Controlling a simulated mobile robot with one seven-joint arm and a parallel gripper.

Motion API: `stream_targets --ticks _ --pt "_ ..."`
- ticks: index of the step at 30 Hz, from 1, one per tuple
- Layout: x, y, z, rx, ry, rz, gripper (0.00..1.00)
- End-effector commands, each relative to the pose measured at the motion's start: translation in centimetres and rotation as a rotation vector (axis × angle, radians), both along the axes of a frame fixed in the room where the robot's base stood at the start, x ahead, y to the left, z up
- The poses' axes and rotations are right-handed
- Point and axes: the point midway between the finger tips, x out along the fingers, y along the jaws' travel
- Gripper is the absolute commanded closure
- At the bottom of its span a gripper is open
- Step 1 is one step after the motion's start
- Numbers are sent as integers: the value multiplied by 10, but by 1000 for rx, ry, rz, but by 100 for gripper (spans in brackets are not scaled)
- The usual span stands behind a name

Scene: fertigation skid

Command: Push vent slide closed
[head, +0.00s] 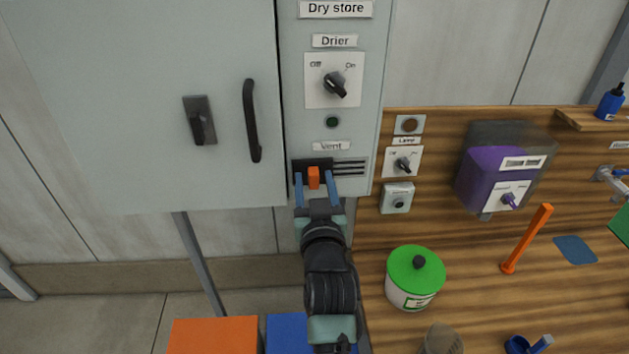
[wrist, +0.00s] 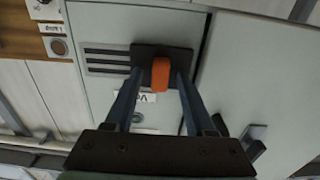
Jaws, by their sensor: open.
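The vent slide is a dark plate with an orange tab (head: 314,177) under the "Vent" label, at the lower left of the drier panel. Dark vent slots (head: 348,167) show uncovered to the right of the plate. My gripper (head: 315,184) is open in front of the slide, with one blue finger on each side of the orange tab. The wrist view shows the orange tab (wrist: 161,73) between the two fingertips (wrist: 155,78). The dark plate (wrist: 146,54) lies behind it, with the slots beside it. I cannot tell whether either finger touches the tab.
The cabinet door (head: 150,110) with a black handle (head: 252,120) is left of the panel. The drier knob (head: 335,85) is above. A lamp switch (head: 403,162) is to the right on the wooden board. A green-lidded tub (head: 415,275) stands lower right.

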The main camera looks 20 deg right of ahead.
Motion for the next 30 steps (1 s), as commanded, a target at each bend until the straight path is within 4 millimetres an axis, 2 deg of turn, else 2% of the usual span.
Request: stream_targets --ticks 4,13,30 --pt "0 0 0 0 0 0 47" --pt "0 0 0 0 0 0 100" --pt "0 0 0 0 0 0 100"
